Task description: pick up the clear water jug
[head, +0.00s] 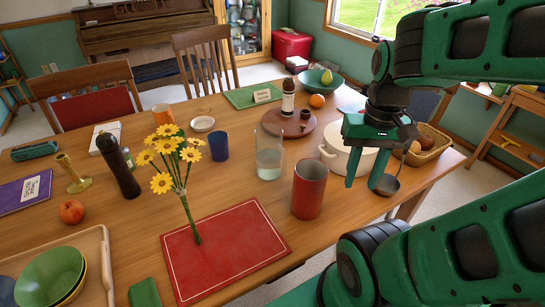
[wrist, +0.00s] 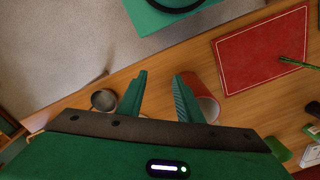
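The clear water jug (head: 269,158) stands upright on the wooden table in the head view, with a little water in its bottom. I cannot make it out in the wrist view. My gripper (head: 365,170) is open and empty, pointing down over the right part of the table, to the right of the jug and apart from it. In the wrist view the fingers (wrist: 160,96) are spread, with bare table and floor edge between them.
A white pot (head: 345,158) and a dark ladle (head: 386,184) are near my gripper. Yellow flowers (head: 168,160) and a red mat (head: 225,248) lie left and in front. A round wooden board (head: 288,130) is behind.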

